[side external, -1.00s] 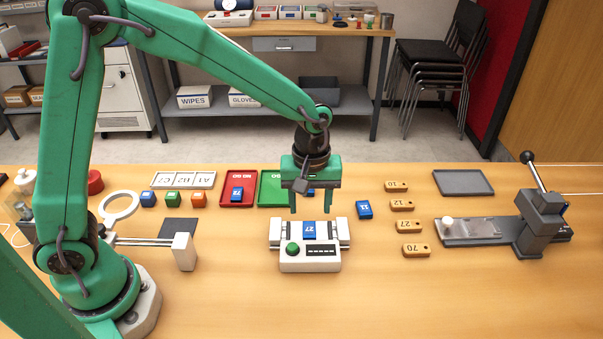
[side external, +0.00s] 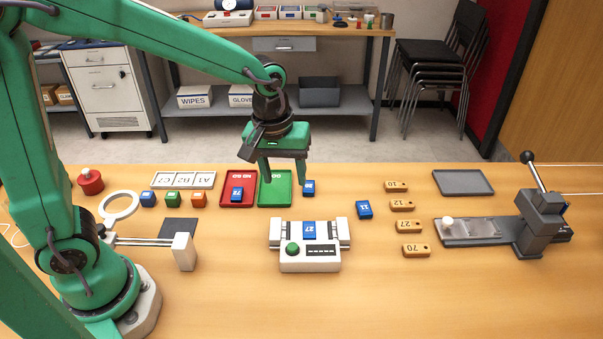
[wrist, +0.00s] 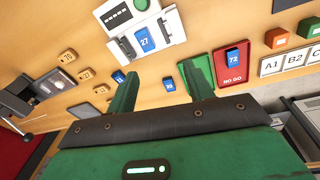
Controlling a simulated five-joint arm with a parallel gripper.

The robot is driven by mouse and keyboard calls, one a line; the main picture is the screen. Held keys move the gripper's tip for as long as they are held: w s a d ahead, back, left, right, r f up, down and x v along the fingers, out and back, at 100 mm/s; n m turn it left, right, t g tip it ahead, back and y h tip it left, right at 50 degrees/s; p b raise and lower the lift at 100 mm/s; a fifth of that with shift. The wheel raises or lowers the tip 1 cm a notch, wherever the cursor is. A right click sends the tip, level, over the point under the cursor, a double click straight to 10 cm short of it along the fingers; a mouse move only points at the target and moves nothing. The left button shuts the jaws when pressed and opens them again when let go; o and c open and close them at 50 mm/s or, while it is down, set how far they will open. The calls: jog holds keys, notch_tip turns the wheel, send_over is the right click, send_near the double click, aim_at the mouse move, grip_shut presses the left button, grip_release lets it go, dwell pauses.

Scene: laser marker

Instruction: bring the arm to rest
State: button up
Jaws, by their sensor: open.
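My gripper (side external: 285,192) is open and empty, with its fingers spread. In the side view it hangs above the table at the green tray (side external: 269,186), partly covering that tray. In the wrist view both fingers (wrist: 161,78) show with nothing between their tips. A blue block marked 27 (side external: 309,231) sits in the white marking machine (side external: 310,265), apart from the fingers. A small blue block (side external: 308,188) stands right of the green tray, just behind the right finger.
A red NO GO tray (side external: 242,202) holds a blue block marked 72 (side external: 237,193). Another blue block (side external: 364,209) and several wooden tags (side external: 397,187) lie to the right. A lever press (side external: 540,220) stands far right. The front of the table is clear.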

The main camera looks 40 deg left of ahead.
jog(key=s+a+r+m+t, duration=0.2)
jog(key=s+a+r+m, duration=0.1)
jog(key=s, duration=0.4)
jog(key=s+a+r+m+t, duration=0.2)
jog(key=s+a+r+m, duration=0.1)
jog(key=s+a+r, duration=0.2)
jog(key=shift+s+a+r+m, duration=0.25)
jog(key=shift+s+a+m, duration=0.25)
jog(key=shift+s, duration=0.6)
jog(key=shift+a, duration=0.1)
